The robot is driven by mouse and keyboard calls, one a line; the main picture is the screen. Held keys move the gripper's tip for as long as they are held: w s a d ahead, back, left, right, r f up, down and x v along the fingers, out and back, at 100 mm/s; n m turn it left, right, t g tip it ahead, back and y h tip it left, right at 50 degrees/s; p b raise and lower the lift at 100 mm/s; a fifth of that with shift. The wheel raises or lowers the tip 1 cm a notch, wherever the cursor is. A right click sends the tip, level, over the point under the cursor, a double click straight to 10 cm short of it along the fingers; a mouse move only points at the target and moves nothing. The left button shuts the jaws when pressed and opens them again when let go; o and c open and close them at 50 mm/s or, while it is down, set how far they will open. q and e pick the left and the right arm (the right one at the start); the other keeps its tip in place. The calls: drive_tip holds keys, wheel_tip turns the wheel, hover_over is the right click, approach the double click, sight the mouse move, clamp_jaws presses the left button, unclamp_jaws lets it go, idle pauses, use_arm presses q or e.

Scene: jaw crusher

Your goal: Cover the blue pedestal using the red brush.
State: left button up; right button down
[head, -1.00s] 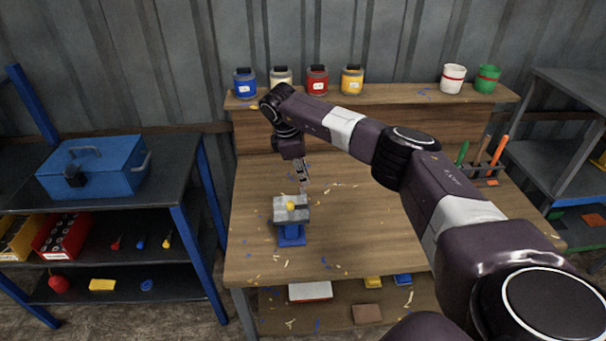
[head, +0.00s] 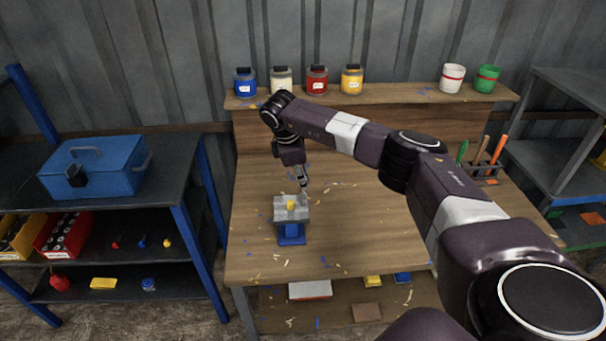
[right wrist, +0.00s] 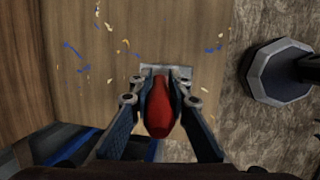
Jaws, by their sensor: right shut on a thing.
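The blue pedestal (head: 291,235) stands on the wooden workbench under a grey block (head: 281,214) with a yellow piece (head: 290,205) on top. My right gripper (head: 302,181) is above and just behind the block, pointing down. In the right wrist view my right gripper (right wrist: 160,100) is shut on the red brush (right wrist: 159,108); its red handle lies between the fingers. A pale grey part shows beyond the handle. The brush is too small to make out clearly in the head view. My left gripper is out of view.
Paint jars in blue (head: 245,84), white (head: 281,80), red (head: 317,81) and yellow (head: 352,81) stand on the back ledge. A blue toolbox (head: 95,166) sits on the left shelf. A tool holder (head: 481,171) stands at the bench's right. Shavings litter the bench.

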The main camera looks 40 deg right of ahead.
drive_tip(key=shift+w+f+b, duration=0.1)
drive_tip(key=shift+f+b, duration=0.05)
drive_tip(key=shift+b, duration=0.5)
drive_tip(key=shift+w+d+b, duration=0.3)
drive_tip(key=shift+w+b, duration=0.2)
drive_tip(key=shift+b, duration=0.2)
drive_tip(key=shift+w, duration=0.1)
idle(0.5)
drive_tip(key=shift+d, duration=0.1)
drive_tip(key=shift+r+p, duration=1.6)
drive_tip(key=shift+r, duration=1.05)
